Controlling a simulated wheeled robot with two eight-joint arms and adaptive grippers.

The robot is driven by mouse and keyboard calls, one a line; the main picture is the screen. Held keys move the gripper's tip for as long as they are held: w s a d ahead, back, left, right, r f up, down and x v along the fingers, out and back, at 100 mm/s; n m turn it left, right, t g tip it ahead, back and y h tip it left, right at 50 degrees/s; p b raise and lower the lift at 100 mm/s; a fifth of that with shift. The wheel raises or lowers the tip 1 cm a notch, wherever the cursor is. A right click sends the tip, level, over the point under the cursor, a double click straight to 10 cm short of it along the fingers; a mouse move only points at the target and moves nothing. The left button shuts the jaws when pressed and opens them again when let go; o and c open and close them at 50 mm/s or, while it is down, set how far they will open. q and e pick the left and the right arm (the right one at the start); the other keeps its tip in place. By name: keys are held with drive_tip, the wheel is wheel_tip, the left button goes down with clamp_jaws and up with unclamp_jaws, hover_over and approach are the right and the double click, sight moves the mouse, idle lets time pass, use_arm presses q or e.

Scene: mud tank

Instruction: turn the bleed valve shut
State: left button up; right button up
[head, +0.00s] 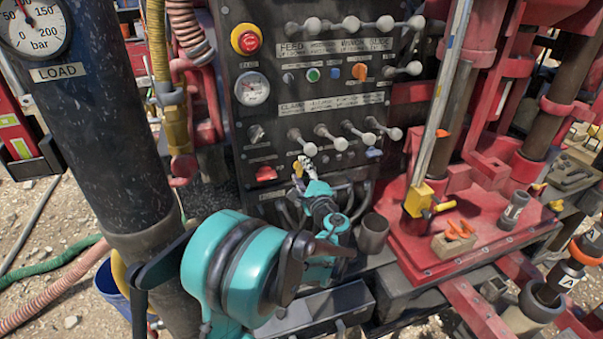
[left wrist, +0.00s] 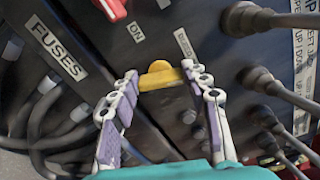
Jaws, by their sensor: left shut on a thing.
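The bleed valve shows as a small yellow handle (left wrist: 160,77) on the dark panel in the left wrist view. It lies crosswise between the fingertips of my left gripper (head: 306,163). The fingers touch it on both sides, so the gripper is shut on it. In the head view only a bit of yellow shows beside the fingertips, low on the control panel (head: 318,80). My right gripper is not in view.
Levers with grey knobs (head: 340,143) stick out just above and right of my left gripper. A red switch (head: 265,174) is to its left. A metal cup (head: 372,234) stands to the lower right. A red deck (head: 440,255) lies further right, and a black cylinder (head: 95,110) stands left.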

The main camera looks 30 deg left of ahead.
use_arm(q)
drive_tip(key=shift+f+n, duration=0.1)
drive_tip(key=shift+n, duration=1.8)
drive_tip(key=o, duration=1.2)
drive_tip(key=shift+c, duration=0.2)
drive_tip(key=v, duration=1.2)
drive_tip(key=shift+s, duration=0.15)
